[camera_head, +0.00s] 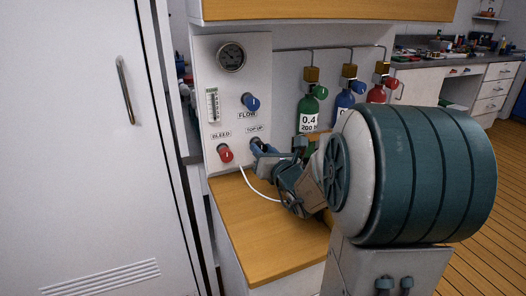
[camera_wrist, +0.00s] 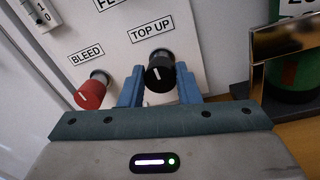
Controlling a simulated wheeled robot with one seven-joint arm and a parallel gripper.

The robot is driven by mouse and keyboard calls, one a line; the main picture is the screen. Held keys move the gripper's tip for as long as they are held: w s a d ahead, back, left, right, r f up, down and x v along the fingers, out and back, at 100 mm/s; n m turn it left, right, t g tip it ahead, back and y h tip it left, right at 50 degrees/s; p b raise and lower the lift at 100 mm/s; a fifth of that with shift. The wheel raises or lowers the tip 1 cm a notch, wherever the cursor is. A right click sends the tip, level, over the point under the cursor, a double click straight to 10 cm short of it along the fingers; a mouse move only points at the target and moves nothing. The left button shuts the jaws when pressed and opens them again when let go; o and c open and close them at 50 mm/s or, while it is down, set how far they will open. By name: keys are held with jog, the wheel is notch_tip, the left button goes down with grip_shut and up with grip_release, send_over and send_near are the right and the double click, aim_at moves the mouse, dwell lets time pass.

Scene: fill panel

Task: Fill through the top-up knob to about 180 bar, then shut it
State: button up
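The white panel (camera_head: 235,110) stands upright on the wooden bench and carries a round dark gauge (camera_head: 231,57), whose needle is too small to read. The black TOP UP knob (camera_wrist: 160,74) has a white pointer line that looks close to vertical in the wrist view. In the head view my gripper (camera_head: 256,147) is at this knob and partly covers it. In the wrist view my gripper (camera_wrist: 160,80) has its two blue fingers apart, one on each side of the knob, with narrow gaps seeming to show. I cannot tell for sure whether either finger touches it.
The red BLEED knob (camera_wrist: 90,93) is close to the left finger. A white hose (camera_head: 258,190) runs from the panel. Green (camera_head: 308,108), blue and red cylinders stand at right. The front bench top (camera_head: 265,235) is clear.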

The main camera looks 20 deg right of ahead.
jog(key=shift+f+n+b, duration=0.15)
jog(key=shift+n+b, duration=0.15)
jog(key=shift+b, duration=0.3)
jog(key=n+b, duration=0.3)
jog(key=b, duration=0.1)
jog(key=shift+a+f, duration=0.1)
jog(key=shift+f, duration=0.05)
jog(key=n+b, duration=0.4)
jog(key=b, duration=0.3)
jog(key=n+b, duration=0.3)
jog(key=b, duration=0.2)
jog(key=shift+n+h, duration=0.3)
jog(key=n+b, duration=0.3)
jog(key=shift+r+g, duration=0.25)
jog(key=shift+g, duration=0.05)
jog(key=shift+b, duration=0.3)
jog(key=o, duration=1)
jog(key=shift+c, duration=0.2)
